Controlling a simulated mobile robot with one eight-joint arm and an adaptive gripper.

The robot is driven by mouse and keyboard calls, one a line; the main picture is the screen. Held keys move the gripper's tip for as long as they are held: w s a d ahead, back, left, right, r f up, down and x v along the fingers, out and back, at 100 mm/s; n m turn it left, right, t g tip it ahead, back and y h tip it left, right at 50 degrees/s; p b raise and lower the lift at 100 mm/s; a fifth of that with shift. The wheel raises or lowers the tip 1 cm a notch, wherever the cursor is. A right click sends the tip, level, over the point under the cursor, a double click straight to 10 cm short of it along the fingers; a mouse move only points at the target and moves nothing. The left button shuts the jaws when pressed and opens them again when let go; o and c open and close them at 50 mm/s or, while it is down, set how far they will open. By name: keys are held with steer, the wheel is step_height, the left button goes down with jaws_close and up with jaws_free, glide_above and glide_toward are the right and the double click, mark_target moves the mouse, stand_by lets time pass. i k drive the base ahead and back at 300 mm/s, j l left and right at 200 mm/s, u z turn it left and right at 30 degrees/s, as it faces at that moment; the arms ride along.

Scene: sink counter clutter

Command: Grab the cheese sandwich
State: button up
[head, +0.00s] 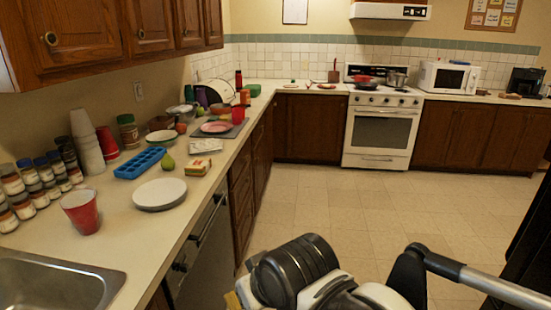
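A small square item with a pale top, yellow edges and a reddish part (197,166) lies on the left counter near its front edge. It looks like the cheese sandwich, but it is too small to be certain. Parts of my own arm show at the bottom middle and right, over the floor and well apart from it. The fingers of my gripper do not show, so I cannot see whether they are open or shut.
Around it are a green pear (168,162), a blue ice tray (140,163), a white plate (160,194) and a whitish packet (206,146). A red cup (81,212) stands nearer, by the sink (55,284). Spice jars line the wall. The floor (330,200) is clear.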

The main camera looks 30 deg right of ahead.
mark_target(197, 167)
steer(key=z, duration=0.25)
steer(key=i+z, duration=0.15)
steer(key=i, duration=0.4)
steer(key=i+j+z, duration=0.15)
steer(key=i, duration=0.4)
steer(key=i+j+z, duration=0.15)
steer(key=i, duration=0.35)
steer(key=l, duration=0.05)
